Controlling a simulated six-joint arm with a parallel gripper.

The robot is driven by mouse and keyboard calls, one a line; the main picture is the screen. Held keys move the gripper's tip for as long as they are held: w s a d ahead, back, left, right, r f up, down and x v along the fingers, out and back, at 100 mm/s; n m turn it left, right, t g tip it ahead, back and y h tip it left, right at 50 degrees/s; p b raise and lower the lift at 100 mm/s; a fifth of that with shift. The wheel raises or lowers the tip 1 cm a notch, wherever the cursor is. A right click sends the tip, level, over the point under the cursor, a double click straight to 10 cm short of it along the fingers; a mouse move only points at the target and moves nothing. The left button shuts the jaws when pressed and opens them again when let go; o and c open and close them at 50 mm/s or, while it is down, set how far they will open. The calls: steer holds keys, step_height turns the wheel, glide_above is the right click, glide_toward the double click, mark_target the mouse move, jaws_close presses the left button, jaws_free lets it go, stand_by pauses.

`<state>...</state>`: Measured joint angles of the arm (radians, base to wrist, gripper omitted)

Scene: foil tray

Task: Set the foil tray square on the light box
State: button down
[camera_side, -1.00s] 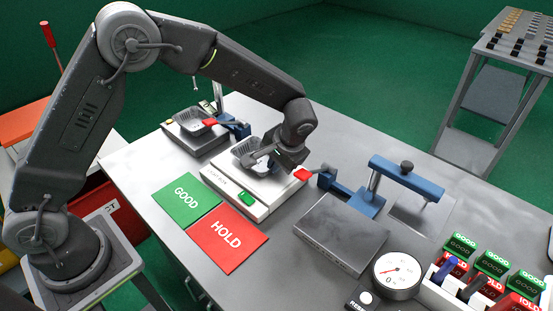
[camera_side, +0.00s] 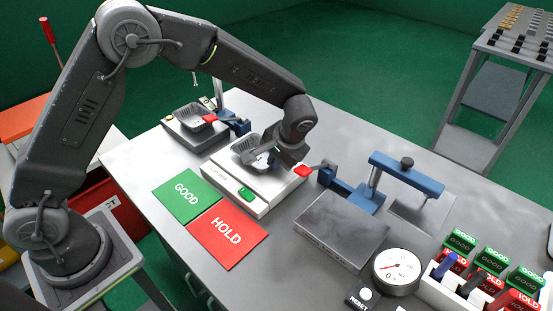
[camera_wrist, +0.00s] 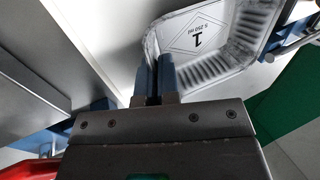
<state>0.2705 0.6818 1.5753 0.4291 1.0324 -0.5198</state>
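The foil tray (camera_side: 243,148) is a silvery, ribbed dish on the white light box (camera_side: 225,180). In the wrist view the tray (camera_wrist: 238,40) fills the upper right, with a diamond label marked 1 on its floor. My gripper (camera_side: 271,160) is at the tray's right side in the side view. In the wrist view its blue fingertips (camera_wrist: 156,70) are close together, with the tray's near wall between them, so it looks shut on that wall. The tray's underside and part of its right side are hidden, so I cannot tell whether it rests flat.
Green GOOD (camera_side: 187,195) and red HOLD (camera_side: 228,234) cards lie in front of the light box. A grey block (camera_side: 342,232), a blue clamp stand (camera_side: 405,175) and a dial (camera_side: 396,270) stand right.

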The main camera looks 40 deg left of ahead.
steer(key=shift+f, duration=0.15)
steer(key=c, duration=1.3)
jaws_free()
steer(key=v, duration=1.4)
